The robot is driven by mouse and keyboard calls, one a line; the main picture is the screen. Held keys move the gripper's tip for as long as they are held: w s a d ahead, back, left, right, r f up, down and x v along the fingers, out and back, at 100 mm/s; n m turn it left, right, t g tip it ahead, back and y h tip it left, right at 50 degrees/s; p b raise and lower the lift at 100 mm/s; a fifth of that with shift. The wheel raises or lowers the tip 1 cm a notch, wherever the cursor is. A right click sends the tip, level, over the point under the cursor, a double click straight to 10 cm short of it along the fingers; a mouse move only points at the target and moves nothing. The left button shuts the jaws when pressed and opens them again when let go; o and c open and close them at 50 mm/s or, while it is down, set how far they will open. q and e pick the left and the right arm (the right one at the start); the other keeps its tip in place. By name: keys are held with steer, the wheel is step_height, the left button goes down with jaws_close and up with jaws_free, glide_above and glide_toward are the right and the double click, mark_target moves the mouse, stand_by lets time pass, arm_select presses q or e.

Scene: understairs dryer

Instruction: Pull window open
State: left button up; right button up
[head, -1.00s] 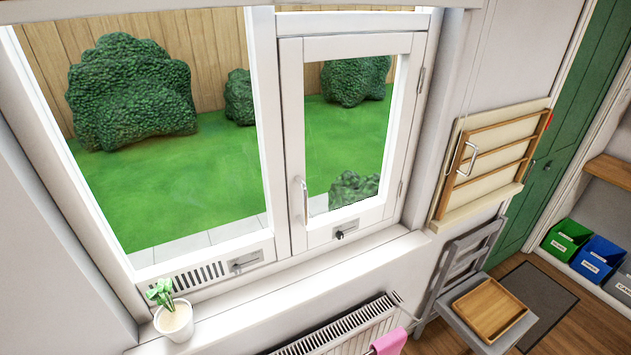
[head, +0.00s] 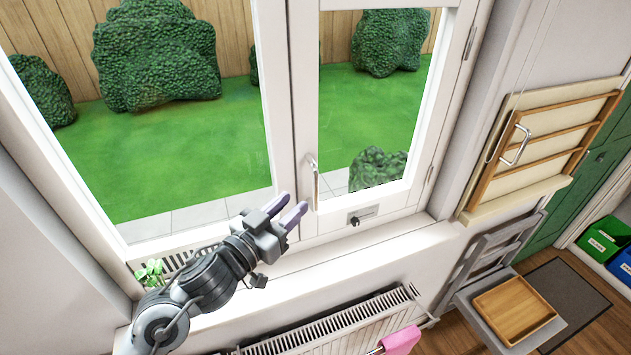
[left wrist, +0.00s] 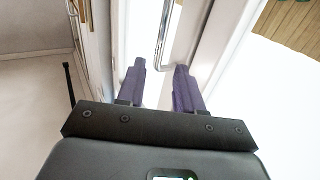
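The window has a white-framed right sash (head: 296,90) with a slim metal handle (head: 314,180) low on its left stile. The sash looks shut in its frame. My left gripper (head: 292,207) is in front of the window, just left of and below the handle. Its two purple fingers are apart with nothing between them. In the left wrist view the open fingers (left wrist: 160,72) point toward the handle (left wrist: 164,35), which stands just beyond the fingertips, between their lines. A small latch (head: 357,220) sits on the sash's bottom rail. My right gripper is not in view.
A potted plant (head: 150,273) stands at the left of the sill (head: 400,240), partly behind my left arm. A folding wooden wall panel (head: 545,150) and a grey chair with a tray (head: 515,306) are at right.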

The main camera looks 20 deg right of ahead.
arm_select(q)
steer(key=p, duration=0.2)
glide_above(316, 210)
steer(key=a, duration=0.1)
steer(key=shift+w+d, duration=0.35)
steer(key=shift+d, duration=0.25)
steer(key=shift+c, duration=0.2)
jaws_close()
